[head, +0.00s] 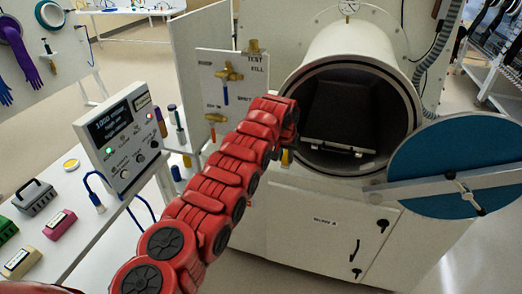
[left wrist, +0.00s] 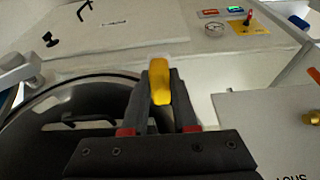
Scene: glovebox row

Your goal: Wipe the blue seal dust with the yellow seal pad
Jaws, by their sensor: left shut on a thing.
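My left gripper (left wrist: 161,100) is shut on a yellow pad (left wrist: 160,82), which sticks out between its two dark fingertips in the left wrist view. In the head view my red left arm reaches to the left edge of the round chamber opening (head: 352,172) and mostly hides the gripper. A small yellow bit shows just below the arm's end there. The round opening's rim also shows in the left wrist view (left wrist: 42,97), beside the gripper. I cannot make out any blue dust on the rim; part of it is behind my arm. My right gripper is not in view.
The teal-blue round door (head: 440,150) hangs open at the right of the chamber. A valve panel (head: 228,85) stands close left of the opening. A control box (head: 122,135) is on the white bench at left, with grey, green and pink items. A dark tray is inside the chamber.

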